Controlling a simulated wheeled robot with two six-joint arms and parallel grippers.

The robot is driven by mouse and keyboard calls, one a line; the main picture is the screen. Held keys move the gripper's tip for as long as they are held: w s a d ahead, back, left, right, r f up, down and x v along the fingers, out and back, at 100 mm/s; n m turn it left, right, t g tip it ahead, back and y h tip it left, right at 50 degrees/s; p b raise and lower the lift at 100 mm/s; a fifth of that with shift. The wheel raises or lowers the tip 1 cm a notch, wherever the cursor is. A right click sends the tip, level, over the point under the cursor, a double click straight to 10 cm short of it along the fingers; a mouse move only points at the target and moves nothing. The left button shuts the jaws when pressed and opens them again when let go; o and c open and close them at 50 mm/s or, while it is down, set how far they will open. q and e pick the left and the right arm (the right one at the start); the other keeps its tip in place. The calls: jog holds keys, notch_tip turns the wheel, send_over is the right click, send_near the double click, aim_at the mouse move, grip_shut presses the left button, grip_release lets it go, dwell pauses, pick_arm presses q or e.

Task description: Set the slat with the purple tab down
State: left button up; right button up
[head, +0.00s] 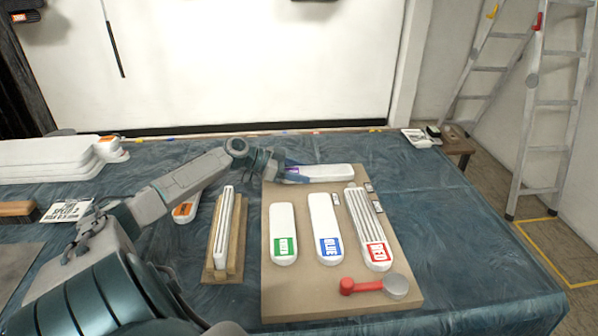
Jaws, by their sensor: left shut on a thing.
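The white slat with the purple tab (328,172) lies crosswise over the far end of the tan board (325,294). My left gripper (292,174) reaches in from the left and is shut on its purple-tabbed left end. I cannot tell whether the slat touches the board or hangs just above it. Part of the purple tab is hidden by the fingers. My right gripper is not in view.
Green-tabbed (283,226), blue-tabbed (324,222) and ribbed red-tabbed (368,221) slats lie on the board. A red-handled tool (362,286) is at its near edge. A wooden holder (236,245) with upright slats and an orange-tabbed slat (185,209) are left. Cloth right of the board is clear.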

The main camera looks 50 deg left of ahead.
pick_arm(q)
jog(key=o, duration=1)
